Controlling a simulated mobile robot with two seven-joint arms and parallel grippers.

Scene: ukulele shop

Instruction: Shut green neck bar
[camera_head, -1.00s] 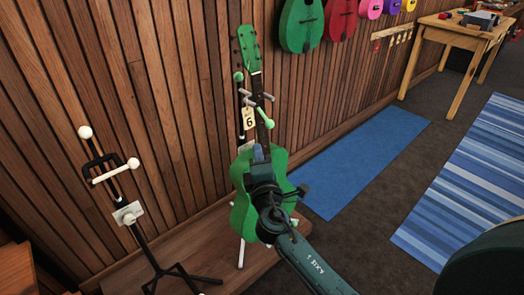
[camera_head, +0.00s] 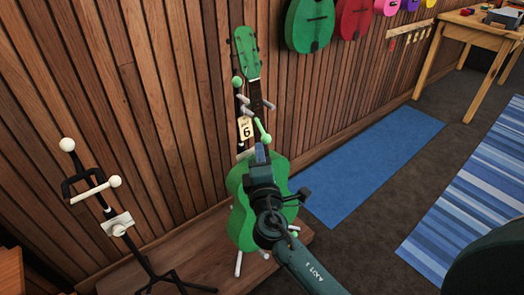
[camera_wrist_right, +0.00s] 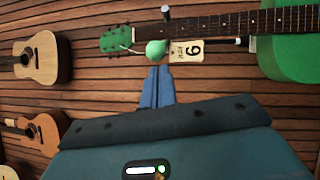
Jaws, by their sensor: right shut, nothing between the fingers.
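The green ukulele (camera_head: 259,198) stands upright on a stand against the wood-slat wall; it also shows in the right wrist view (camera_wrist_right: 288,58). The green neck bar (camera_head: 262,131), a short light-green bar with a ball end, sticks out forward and down near the ukulele's neck. I cannot tell how far it is swung. A green ball end (camera_wrist_right: 155,48) shows in the right wrist view. My right gripper (camera_head: 261,150) is shut and empty, its tips just below the ball in the picture; contact is unclear. The wrist view shows the closed blue fingers (camera_wrist_right: 157,84). My left gripper is out of view.
A tag marked 6 (camera_head: 246,128) hangs beside the neck. An empty stand with white ball ends (camera_head: 115,182) is at left. The stands are on a low wooden platform (camera_head: 208,262). More ukuleles hang on the wall (camera_head: 310,24). A blue mat (camera_head: 365,170) lies at right.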

